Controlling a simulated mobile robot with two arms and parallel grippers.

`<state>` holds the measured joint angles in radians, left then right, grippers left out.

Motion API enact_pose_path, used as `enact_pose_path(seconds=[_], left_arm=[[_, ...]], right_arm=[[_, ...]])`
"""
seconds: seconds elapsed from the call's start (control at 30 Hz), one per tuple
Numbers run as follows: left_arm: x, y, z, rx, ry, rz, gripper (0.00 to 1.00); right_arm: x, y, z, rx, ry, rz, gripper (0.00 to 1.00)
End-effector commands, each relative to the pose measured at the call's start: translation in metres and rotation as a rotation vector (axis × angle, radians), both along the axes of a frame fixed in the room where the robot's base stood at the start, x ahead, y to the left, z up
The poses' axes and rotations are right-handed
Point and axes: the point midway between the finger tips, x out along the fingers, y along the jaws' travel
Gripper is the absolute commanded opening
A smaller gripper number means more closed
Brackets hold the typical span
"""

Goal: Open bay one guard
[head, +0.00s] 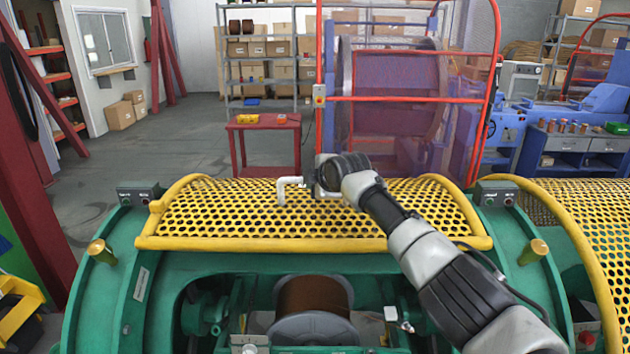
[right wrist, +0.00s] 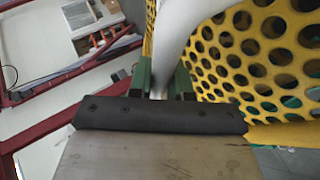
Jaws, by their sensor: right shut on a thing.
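The bay one guard (head: 240,212) is a yellow perforated panel with a tubular yellow frame, lying over the top of the green machine housing (head: 180,265). Its near edge stands above an opening where a brown spool (head: 313,296) shows. A white bar handle (head: 283,190) is on the guard's far part. My right gripper (head: 322,180) is at this handle, its fingertips partly hidden by my wrist. In the right wrist view its green-edged jaws (right wrist: 163,80) are shut on the white handle (right wrist: 176,40), beside the yellow mesh (right wrist: 262,50). My left gripper is not in view.
Another yellow mesh guard (head: 590,225) covers the bay to the right. Small control boxes (head: 140,194) sit at the guard's sides. Behind stand a red table (head: 264,140), a red-framed mesh enclosure (head: 405,100) and shelves with boxes (head: 262,50). Open floor lies to the left.

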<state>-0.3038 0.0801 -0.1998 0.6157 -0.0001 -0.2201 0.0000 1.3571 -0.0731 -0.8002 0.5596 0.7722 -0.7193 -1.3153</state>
Motion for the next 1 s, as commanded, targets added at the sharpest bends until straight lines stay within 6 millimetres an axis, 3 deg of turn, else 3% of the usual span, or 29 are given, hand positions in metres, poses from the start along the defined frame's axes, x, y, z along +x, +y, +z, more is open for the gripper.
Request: enact_pose_path(seconds=[0.1, 0.13, 0.27, 0.77, 1.0], left_arm=[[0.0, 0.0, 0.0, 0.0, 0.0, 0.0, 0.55], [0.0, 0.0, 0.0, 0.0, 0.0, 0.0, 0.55], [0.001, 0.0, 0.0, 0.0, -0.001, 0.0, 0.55], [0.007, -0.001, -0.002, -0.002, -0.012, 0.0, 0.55], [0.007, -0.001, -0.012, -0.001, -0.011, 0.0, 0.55]], right_arm=[[-0.001, 0.0, -0.005, -0.004, 0.009, -0.001, 0.0], [-0.001, 0.0, -0.005, -0.004, 0.01, -0.001, 0.22], [0.0, 0.0, -0.004, -0.003, 0.008, -0.001, 0.42], [-0.002, -0.002, -0.001, -0.002, 0.004, 0.002, 0.43], [-0.015, -0.008, 0.006, -0.002, 0.002, 0.002, 0.43]])
